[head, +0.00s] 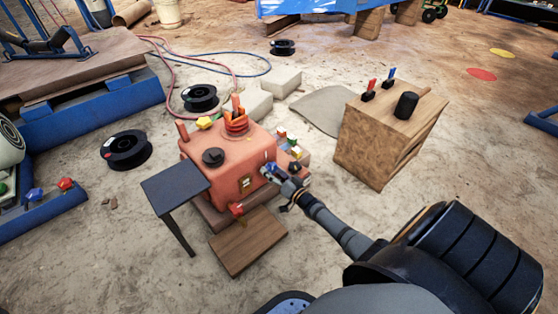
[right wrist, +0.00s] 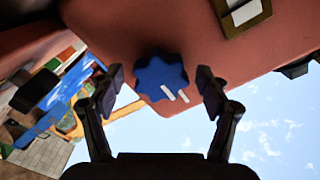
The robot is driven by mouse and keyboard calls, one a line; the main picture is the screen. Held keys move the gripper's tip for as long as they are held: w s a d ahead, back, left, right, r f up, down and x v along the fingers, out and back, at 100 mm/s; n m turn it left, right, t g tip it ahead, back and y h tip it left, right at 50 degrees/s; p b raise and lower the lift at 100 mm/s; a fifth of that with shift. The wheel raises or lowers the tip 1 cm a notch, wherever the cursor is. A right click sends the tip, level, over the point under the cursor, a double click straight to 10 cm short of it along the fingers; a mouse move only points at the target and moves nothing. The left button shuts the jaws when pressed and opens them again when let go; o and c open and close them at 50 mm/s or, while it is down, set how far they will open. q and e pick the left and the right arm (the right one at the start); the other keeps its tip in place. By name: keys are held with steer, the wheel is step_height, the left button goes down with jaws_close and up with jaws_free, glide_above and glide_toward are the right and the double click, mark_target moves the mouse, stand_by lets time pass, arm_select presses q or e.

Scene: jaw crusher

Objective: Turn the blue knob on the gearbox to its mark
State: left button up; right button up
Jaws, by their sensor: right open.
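The red gearbox (head: 215,150) stands on the ground in the middle of the head view. In the right wrist view, the blue knob (right wrist: 153,75) is a lobed wheel on the red housing (right wrist: 205,45). A white line shows on the knob, and a second short white line shows at its lower right edge. My right gripper (right wrist: 160,82) is open, with one finger on each side of the knob and a visible gap to it in the picture. In the head view my right gripper (head: 279,174) is at the right side of the gearbox and largely hides the knob.
A dark side table (head: 175,186) stands left of the gearbox. A wooden board (head: 248,244) lies in front. A red knob (head: 237,209) sits low on the front. A wooden block (head: 378,150) with handles stands to the right, with bare ground between.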

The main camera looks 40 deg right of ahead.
steer(key=s, duration=1.1)
steer(key=shift+d, duration=0.4)
